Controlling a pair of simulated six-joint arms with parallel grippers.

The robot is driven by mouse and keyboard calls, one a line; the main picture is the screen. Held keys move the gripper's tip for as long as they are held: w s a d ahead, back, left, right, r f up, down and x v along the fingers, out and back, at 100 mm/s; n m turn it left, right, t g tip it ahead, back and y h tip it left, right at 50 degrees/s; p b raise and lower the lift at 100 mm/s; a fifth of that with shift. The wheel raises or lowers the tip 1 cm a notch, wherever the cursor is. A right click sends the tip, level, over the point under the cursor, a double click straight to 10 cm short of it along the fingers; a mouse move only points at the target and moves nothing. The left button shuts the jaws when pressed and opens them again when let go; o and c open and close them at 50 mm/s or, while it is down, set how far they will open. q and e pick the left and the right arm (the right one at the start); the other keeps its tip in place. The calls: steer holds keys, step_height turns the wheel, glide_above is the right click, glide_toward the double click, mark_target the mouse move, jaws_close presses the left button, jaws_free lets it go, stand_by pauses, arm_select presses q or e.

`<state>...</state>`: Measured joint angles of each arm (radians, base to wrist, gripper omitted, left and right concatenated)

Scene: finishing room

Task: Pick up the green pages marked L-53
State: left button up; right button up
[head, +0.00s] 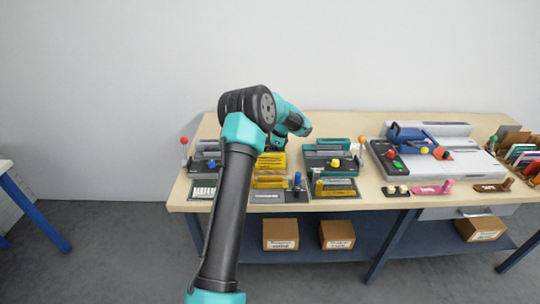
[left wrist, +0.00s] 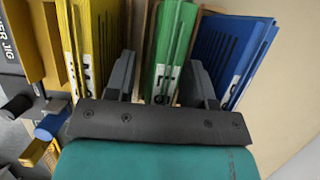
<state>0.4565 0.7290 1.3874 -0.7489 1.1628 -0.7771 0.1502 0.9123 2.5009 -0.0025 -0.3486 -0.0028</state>
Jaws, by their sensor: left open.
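The green pages (left wrist: 172,42) stand upright in the middle of the left wrist view. Their white label (left wrist: 160,82) is partly covered by my gripper, so I cannot read all of it. My left gripper (left wrist: 160,68) is open, with one finger on each side of the green pages. I cannot tell whether either finger touches them. In the head view my left arm reaches over the table, and its fingers and the green pages cannot be made out. My right gripper is not in view.
Yellow pages (left wrist: 92,40) stand left of the green ones and blue pages (left wrist: 232,48) right, both close to the fingers. The table (head: 375,195) holds several jigs, a large grey machine (head: 460,165) and a row of coloured files (head: 522,155) at far right.

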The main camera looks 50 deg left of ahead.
arm_select(q)
steer(key=shift+f, duration=0.1)
steer(key=shift+c, duration=0.2)
jaws_close()
step_height(320, 180, up, 10)
steer(key=shift+r, duration=0.1)
stand_by(0.7)
stand_by(0.4)
